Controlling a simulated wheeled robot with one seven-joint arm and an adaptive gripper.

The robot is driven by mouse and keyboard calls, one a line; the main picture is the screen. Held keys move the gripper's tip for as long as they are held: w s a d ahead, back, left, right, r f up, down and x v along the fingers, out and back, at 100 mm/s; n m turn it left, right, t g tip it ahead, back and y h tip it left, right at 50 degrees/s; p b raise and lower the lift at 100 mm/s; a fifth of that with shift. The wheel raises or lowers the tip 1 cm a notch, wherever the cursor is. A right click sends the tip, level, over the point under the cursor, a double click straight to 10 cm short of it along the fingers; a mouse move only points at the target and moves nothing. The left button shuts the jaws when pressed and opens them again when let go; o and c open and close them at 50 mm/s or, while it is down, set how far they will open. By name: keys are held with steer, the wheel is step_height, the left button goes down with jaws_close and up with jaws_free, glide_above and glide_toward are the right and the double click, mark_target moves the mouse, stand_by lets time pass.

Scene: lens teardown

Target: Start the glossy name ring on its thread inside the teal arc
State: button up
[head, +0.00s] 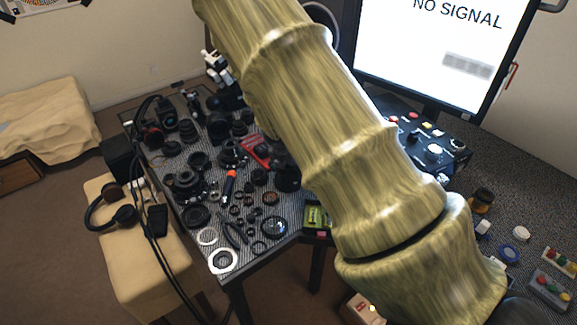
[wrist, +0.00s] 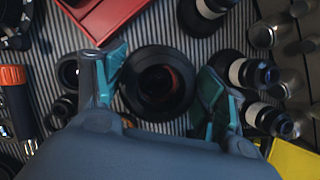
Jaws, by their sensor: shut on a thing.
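In the wrist view my gripper (wrist: 162,84) has its two teal-padded fingers on either side of a dark round lens part. The fingers are shut on a dark ring, which looks like the name ring (wrist: 135,88), over the black lens barrel (wrist: 158,104). The inside of the barrel is dark with a reddish glint. I cannot tell whether ring and barrel touch or how level the ring is. No teal arc can be made out apart from the finger pads. In the head view a black barrel (head: 287,178) shows beside my arm, which hides my gripper.
A red tray (wrist: 98,18) lies close beyond the left finger. An orange-handled screwdriver (wrist: 13,76) is at the left. White-banded lens parts (wrist: 255,74) stand close on the right, with a yellow box (wrist: 294,159) below them. Many small parts crowd the striped mat (head: 262,222).

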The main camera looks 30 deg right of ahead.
steer(key=o, duration=1.1)
steer(key=shift+r, duration=0.1)
steer(key=v, duration=1.1)
steer(key=shift+a+r, duration=0.15)
steer(key=shift+r, duration=0.2)
steer(key=shift+s, duration=0.15)
